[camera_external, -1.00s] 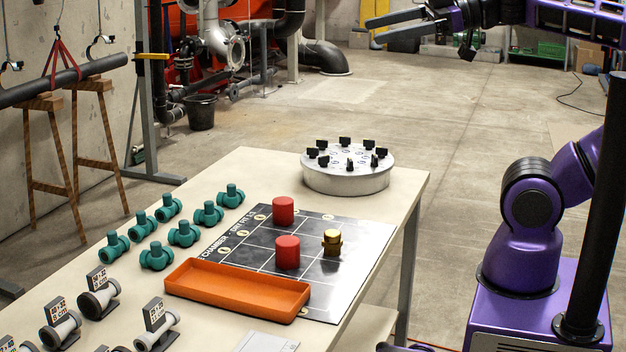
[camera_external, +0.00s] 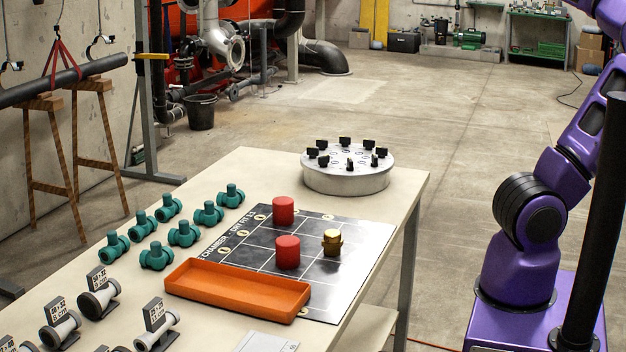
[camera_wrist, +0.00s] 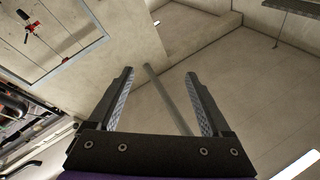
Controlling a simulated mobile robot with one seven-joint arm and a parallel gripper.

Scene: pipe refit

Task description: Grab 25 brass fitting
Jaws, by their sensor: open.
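A brass fitting (camera_external: 332,242) stands upright on the dark gridded board (camera_external: 345,278), right of two red cylinders. One red cylinder (camera_external: 287,252) is just left of it, the other red cylinder (camera_external: 283,210) is farther back. My gripper is out of the external view. In the wrist view my gripper (camera_wrist: 160,85) is open, with nothing between its fingers. It points at walls and room structure, and the fitting does not show there.
An orange tray (camera_external: 238,290) overlaps the board's near left. Several teal valves (camera_external: 183,234) stand along the left. A round silver stand (camera_external: 346,175) with black knobs sits at the back right of the table. Grey labelled fittings (camera_external: 100,295) line the left edge.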

